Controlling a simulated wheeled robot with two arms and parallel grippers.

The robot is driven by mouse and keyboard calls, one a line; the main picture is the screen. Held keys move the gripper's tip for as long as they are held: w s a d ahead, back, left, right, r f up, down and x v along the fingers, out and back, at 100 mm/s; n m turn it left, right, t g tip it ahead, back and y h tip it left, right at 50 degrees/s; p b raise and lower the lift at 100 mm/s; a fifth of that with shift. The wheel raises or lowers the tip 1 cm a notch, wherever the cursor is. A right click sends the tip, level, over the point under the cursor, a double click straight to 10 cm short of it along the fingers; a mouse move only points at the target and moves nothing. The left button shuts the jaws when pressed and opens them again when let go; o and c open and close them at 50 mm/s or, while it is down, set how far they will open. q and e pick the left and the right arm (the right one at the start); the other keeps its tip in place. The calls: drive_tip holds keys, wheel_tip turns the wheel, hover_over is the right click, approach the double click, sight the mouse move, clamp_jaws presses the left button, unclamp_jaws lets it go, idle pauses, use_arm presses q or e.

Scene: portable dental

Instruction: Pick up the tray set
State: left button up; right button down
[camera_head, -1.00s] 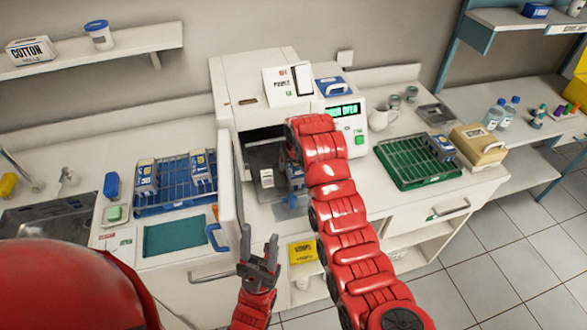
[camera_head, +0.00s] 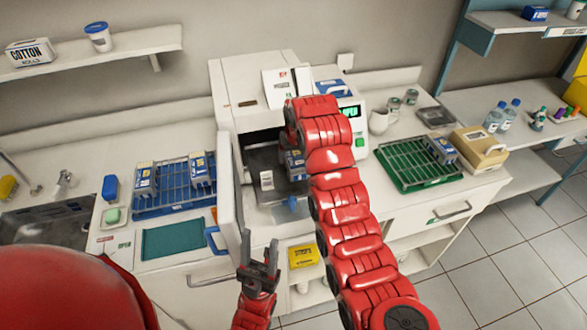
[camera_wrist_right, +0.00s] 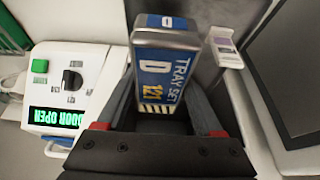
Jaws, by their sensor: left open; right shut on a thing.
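A blue and silver tray set (camera_wrist_right: 166,75) labelled "TRAY SET D 121" stands between the fingers of my right gripper (camera_wrist_right: 165,108) in the right wrist view. The gripper is shut on it. In the head view part of the blue tray set (camera_head: 294,165) shows beside my red right arm, at the open chamber of the white sterilizer (camera_head: 255,80); the arm hides the right gripper there. Whether the set touches the chamber floor is hidden. My left gripper (camera_head: 260,250) is open and empty, low in front of the counter, near the open sterilizer door (camera_head: 229,195).
The open door stands out from the sterilizer's left side. A blue rack (camera_head: 175,205) with similar boxes is to the left, above a teal mat (camera_head: 172,240). A green rack (camera_head: 405,178) and a beige box (camera_head: 478,146) are on the right. The sterilizer's display reads "DOOR OPEN".

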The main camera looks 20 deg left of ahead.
wheel_tip(320, 180, up, 15)
drive_tip(key=b, duration=0.4)
wheel_tip(320, 180, up, 9)
drive_tip(key=p, duration=0.7)
hover_over(294, 153)
drive_tip(key=shift+f, duration=0.15)
drive_tip(key=shift+f, duration=0.1)
